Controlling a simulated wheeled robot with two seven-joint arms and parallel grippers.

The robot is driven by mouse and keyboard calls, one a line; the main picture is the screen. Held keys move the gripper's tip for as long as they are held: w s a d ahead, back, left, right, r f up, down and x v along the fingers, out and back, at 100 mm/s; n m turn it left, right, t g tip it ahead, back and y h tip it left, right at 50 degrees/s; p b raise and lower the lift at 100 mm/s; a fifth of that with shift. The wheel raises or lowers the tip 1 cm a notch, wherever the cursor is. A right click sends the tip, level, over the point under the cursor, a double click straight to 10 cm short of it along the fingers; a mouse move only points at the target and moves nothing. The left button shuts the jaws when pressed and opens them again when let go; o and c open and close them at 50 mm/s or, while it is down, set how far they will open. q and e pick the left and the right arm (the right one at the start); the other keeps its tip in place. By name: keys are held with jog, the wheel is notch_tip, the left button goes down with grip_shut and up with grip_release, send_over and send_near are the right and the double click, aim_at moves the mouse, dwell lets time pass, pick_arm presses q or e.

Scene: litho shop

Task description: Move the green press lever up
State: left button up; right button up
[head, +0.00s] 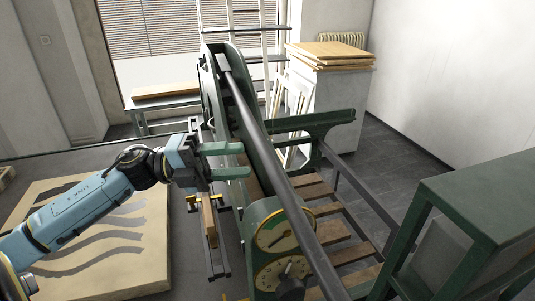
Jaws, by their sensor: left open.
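The green press (209,88) stands in the middle of the head view, with a curved green frame. A long dark grey bar (268,150) slants across it from the upper left to the bottom; I cannot tell for sure whether this is the lever. Round dials with yellow rims (275,232) sit on the press's near end. My left gripper (240,161) is open and empty, its two green fingers pointing right, to the left of the bar. I cannot tell whether the fingers touch the press. My right gripper is out of view.
A thick pale slab (105,276) with dark wavy bands lies on the grey surface at left, under my left arm. A green metal frame (480,205) stands at right. A white cabinet (328,108) with boards (330,52) stands behind. Grey floor (400,165) shows at right.

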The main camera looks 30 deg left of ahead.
aim_at(267, 159)
pick_arm(q)
jog(key=p+x, duration=0.1)
jog(key=x, duration=0.5)
jog(key=shift+w+d+r, duration=0.1)
jog(key=shift+w+d, duration=0.05)
jog(key=shift+d, duration=0.1)
grip_shut()
